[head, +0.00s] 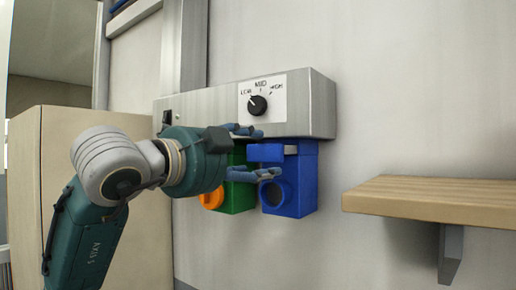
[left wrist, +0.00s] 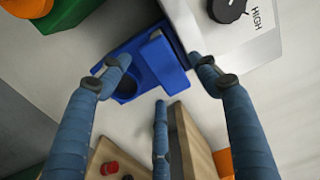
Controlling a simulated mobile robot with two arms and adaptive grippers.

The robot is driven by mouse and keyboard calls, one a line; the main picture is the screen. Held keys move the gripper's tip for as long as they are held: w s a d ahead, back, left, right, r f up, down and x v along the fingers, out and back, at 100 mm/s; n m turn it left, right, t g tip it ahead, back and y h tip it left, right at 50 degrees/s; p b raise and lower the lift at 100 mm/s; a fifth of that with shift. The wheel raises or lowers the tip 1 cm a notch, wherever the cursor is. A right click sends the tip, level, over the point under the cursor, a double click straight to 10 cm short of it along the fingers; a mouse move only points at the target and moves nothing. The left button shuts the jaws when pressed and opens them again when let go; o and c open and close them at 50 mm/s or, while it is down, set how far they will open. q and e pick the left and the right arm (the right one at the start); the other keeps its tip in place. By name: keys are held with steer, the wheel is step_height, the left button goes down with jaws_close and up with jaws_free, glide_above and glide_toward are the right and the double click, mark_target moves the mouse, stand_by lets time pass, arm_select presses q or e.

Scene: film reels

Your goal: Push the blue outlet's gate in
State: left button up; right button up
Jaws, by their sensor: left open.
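The blue outlet (head: 304,180) hangs under a grey metal box on the wall, with a round dark opening low on its front. A blue block that looks like its gate (head: 268,152) sticks out near its top, above the opening. In the left wrist view the outlet (left wrist: 112,61) and the gate block (left wrist: 163,62) show beyond my fingers. My left gripper (head: 265,155) is open in front of the outlet, its fingers spread above and below the gate's height. The gripper looks empty; whether any finger touches the gate I cannot tell. My right gripper is not in view.
The metal box (head: 200,105) carries a black dial (head: 257,105) marked LOW, MID, HIGH. A green outlet (head: 238,195) with an orange spout (head: 211,197) sits left of the blue one, partly behind my gripper. A wooden shelf (head: 435,200) juts out at the right.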

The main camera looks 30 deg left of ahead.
arm_select(q)
steer(key=shift+w+d, duration=0.1)
steer(key=shift+w, duration=0.65)
